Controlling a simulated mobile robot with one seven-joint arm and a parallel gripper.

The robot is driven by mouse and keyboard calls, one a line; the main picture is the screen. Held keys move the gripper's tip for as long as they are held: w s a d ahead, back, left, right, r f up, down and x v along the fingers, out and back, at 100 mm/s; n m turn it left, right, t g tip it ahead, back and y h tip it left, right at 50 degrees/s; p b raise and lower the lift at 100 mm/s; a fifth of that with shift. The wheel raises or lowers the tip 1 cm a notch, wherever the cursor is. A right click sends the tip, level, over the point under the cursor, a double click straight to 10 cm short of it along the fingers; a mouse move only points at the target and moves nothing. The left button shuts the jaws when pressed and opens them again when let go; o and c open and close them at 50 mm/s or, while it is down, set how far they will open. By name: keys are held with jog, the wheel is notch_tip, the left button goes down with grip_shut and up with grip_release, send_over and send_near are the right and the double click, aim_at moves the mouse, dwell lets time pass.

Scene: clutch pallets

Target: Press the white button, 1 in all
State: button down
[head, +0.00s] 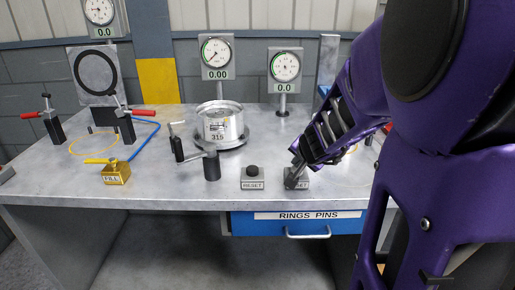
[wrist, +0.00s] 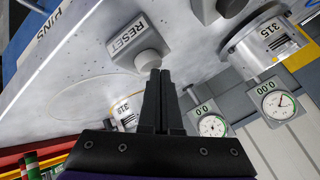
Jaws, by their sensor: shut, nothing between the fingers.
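The white button (wrist: 148,59) is a pale round cap on a grey box labelled RESET (wrist: 128,37) in the wrist view. In the head view its box (head: 303,184) stands near the bench's front edge, mostly covered by my gripper; the cap is hidden there. My gripper (wrist: 159,73) is shut and empty, its tips just at the lower edge of the cap in the wrist view. In the head view my gripper (head: 291,181) points down at this box. I cannot tell whether the tips touch the cap.
A second RESET box (head: 252,184) with a dark button (head: 252,170) stands just left. Further left are a black-handled crank (head: 212,166), a round metal housing marked 315 (head: 220,126) and a yellow FILL block (head: 117,174). Gauges stand behind. A blue drawer (head: 297,225) is below.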

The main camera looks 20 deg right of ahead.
jog(key=shift+f, duration=0.4)
dwell(0.4)
jog(key=shift+r, duration=0.15)
jog(key=shift+r+p, duration=0.85)
jog(key=shift+p, duration=0.05)
notch_tip(320, 180, up, 5)
jog(key=p, duration=0.4)
jog(key=shift+p, duration=0.35)
